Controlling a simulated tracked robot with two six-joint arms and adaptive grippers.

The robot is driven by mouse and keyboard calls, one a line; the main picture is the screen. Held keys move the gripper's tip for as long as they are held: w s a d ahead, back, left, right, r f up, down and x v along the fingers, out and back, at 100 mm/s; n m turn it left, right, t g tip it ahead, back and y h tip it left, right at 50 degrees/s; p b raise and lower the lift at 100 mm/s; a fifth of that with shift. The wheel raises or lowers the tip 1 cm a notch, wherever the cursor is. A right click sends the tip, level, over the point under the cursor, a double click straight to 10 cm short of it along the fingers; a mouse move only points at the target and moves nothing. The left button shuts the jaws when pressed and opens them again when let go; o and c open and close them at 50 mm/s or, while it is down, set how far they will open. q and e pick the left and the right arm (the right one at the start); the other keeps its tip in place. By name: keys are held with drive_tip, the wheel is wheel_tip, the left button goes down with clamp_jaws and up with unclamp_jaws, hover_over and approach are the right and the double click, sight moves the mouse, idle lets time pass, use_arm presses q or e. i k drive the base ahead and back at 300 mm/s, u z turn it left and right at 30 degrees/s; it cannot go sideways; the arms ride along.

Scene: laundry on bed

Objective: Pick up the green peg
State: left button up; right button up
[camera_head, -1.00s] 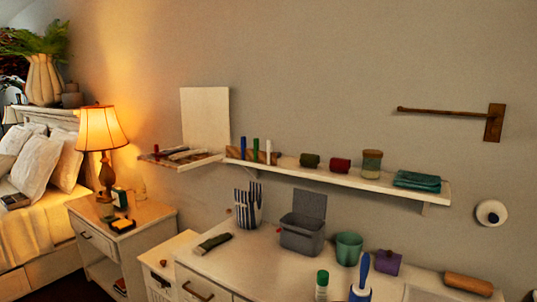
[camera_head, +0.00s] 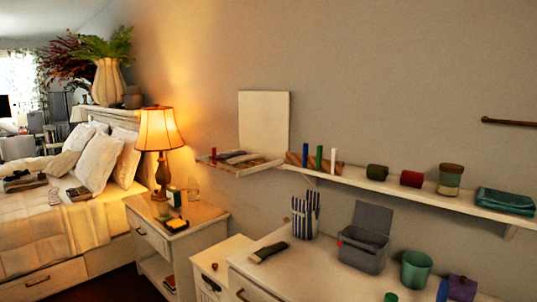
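The green peg (camera_head: 319,157) stands upright in a wooden block (camera_head: 296,160) on the wall shelf. A blue peg (camera_head: 305,156) stands to its left and a white peg (camera_head: 333,158) to its right. The pegs look apart from one another. Neither of my grippers shows in the head view, so whether they are open or shut cannot be seen.
Below, the dresser (camera_head: 290,275) carries a grey bin (camera_head: 365,240) and striped cup (camera_head: 304,218). A lit lamp (camera_head: 160,133) stands left.

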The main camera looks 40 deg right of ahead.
sight(320, 149)
drive_tip(key=u, duration=0.05)
drive_tip(key=i, duration=1.25)
drive_tip(key=z, duration=0.6)
